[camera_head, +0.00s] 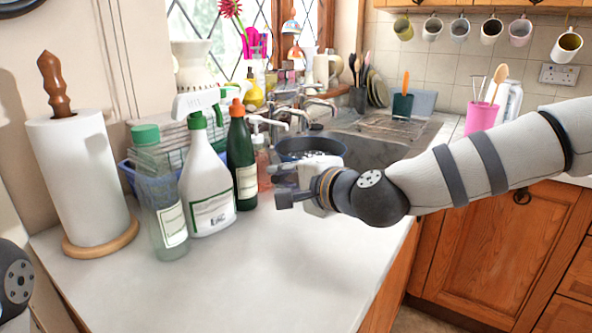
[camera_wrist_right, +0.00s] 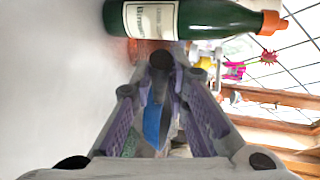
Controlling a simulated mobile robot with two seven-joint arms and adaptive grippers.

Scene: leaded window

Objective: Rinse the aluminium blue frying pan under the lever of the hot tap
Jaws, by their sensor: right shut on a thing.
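The blue frying pan (camera_head: 318,146) is at the near edge of the sink, just behind my right gripper, its handle mostly hidden. My right gripper (camera_head: 284,184) is shut on the pan. In the right wrist view, a blue strip (camera_wrist_right: 152,126), likely part of the pan, lies between the fingers (camera_wrist_right: 160,100). Metal taps (camera_head: 292,112) stand behind the pan, below the window. I cannot tell which is the hot one, or whether water runs. My left gripper is out of view.
A dark green bottle (camera_head: 241,160), a white spray bottle (camera_head: 207,190) and a clear green-capped bottle (camera_head: 160,200) stand left of my right gripper. A paper towel roll (camera_head: 84,180) stands further left. The sink (camera_head: 375,148) lies behind my arm. The front counter (camera_head: 240,270) is clear.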

